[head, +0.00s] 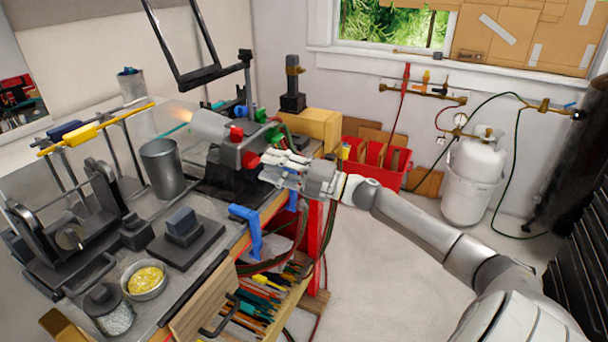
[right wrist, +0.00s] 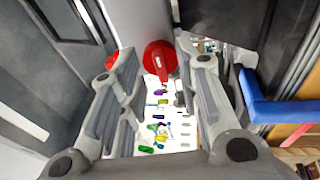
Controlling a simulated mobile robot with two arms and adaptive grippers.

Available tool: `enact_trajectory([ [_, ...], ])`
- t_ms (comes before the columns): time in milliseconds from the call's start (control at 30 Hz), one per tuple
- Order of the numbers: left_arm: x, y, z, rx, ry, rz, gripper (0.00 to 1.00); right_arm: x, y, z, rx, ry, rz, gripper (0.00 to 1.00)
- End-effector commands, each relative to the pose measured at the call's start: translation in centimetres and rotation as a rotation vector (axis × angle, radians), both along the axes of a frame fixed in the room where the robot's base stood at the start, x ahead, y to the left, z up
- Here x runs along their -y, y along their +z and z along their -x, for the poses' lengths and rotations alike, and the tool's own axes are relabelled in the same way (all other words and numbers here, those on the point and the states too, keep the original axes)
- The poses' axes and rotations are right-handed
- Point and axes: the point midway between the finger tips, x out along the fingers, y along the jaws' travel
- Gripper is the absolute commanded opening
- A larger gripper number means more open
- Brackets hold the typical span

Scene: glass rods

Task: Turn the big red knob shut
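The big red knob (head: 250,160) sits on the near side of the grey burner body (head: 207,126) at the bench edge. In the right wrist view the knob (right wrist: 158,58) shows just ahead, between the two fingertips. My right gripper (head: 272,167) is open, with its fingers pointing at the knob; visible gaps show on both sides of the knob. A smaller red knob (head: 236,134) is higher on the burner; part of it shows beside the left finger in the right wrist view (right wrist: 112,60). A faint orange flame glows at the burner's mouth. My left gripper is not in view.
Green and blue knobs (head: 260,115) sit behind the burner. A metal cup (head: 162,168) stands to its left. A blue clamp (head: 247,226) grips the bench's front edge. Hoses hang below. The floor right of the bench is clear up to a red crate (head: 372,176).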

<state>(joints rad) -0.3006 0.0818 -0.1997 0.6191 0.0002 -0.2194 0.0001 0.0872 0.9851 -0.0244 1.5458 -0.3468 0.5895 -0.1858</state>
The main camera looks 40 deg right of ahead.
Motion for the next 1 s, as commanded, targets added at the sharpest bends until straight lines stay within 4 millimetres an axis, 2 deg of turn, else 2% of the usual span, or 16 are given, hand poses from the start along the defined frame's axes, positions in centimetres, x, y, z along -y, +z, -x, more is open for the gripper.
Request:
enact_trajectory([
  [600, 0.2, 0.0, -0.1, 0.001, 0.0, 0.002, 0.4, 4.6, -1.6, 7.1, -0.002, 0.0, 0.0, 0.31],
  [800, 0.2, 0.0, -0.1, 0.001, 0.0, 0.002, 0.4, 5.3, -1.7, 8.1, 0.001, 0.0, 0.001, 0.31],
  [1000, 0.2, 0.0, -0.1, 0.001, 0.0, 0.002, 0.4, 5.4, -1.7, 8.3, 0.001, 0.0, 0.001, 0.31],
])
